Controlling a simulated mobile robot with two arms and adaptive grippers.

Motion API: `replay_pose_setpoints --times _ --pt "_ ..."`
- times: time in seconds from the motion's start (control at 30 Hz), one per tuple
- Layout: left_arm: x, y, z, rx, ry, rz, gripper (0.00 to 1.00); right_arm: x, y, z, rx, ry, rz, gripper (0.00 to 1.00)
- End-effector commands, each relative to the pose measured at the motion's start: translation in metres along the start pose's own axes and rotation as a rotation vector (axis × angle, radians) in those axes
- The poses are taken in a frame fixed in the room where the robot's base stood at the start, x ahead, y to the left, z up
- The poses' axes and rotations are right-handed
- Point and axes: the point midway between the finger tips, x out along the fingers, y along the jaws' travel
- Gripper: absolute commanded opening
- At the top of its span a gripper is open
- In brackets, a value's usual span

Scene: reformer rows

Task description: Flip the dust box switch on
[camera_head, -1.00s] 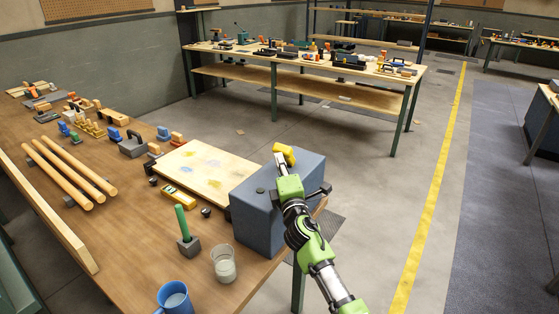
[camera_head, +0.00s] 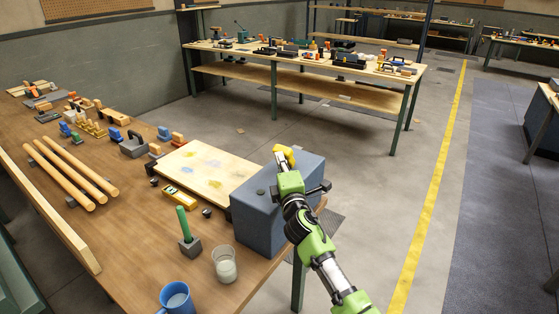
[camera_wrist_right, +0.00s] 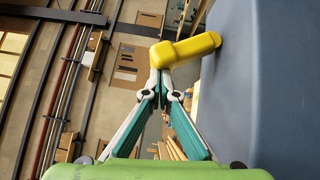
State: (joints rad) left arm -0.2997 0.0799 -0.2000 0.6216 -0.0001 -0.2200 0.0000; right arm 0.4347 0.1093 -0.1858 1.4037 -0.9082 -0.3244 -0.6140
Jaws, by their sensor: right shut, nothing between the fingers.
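The dust box (camera_head: 262,222) is a blue-grey block at the right edge of the wooden workbench. Its switch is a yellow lever (camera_head: 286,154) at the box's far top side. In the right wrist view the lever (camera_wrist_right: 188,48) sticks out from the box wall (camera_wrist_right: 262,85), with a thick yellow end. My right gripper (camera_head: 280,157) is shut and empty, with its fingertips (camera_wrist_right: 160,78) right at the underside of the lever's thick end in that view. They seem to touch it. My left gripper is not in view.
A pale board (camera_head: 203,172) lies left of the box. A glass (camera_head: 224,264), a blue mug (camera_head: 176,299) and a green stick in a grey block (camera_head: 190,245) stand in front. A dark knob (camera_head: 326,186) sticks out on the box's right. The floor to the right is clear.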

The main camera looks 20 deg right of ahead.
Motion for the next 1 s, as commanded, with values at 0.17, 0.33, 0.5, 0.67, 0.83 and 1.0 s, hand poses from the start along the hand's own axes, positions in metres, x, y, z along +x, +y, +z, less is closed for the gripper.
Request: replay_pose_setpoints --times 0.17,0.33,0.5,0.67,0.83,1.0 --pt "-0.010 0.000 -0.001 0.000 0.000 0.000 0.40 0.003 0.007 0.004 0.022 -0.001 -0.023 0.00" --pt "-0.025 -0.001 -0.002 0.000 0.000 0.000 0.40 0.007 0.012 0.007 0.037 -0.003 -0.038 0.00" --pt "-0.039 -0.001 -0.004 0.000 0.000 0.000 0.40 0.015 0.021 0.016 0.036 -0.002 -0.036 0.00" --pt "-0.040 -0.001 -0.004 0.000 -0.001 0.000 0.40 0.025 0.025 0.026 0.034 -0.003 -0.034 0.00" --pt "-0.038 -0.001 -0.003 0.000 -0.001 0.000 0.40 0.036 0.029 0.037 0.034 -0.002 -0.035 0.00" --pt "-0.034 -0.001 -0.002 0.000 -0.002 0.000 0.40 0.047 0.030 0.048 0.034 -0.002 -0.034 0.00"
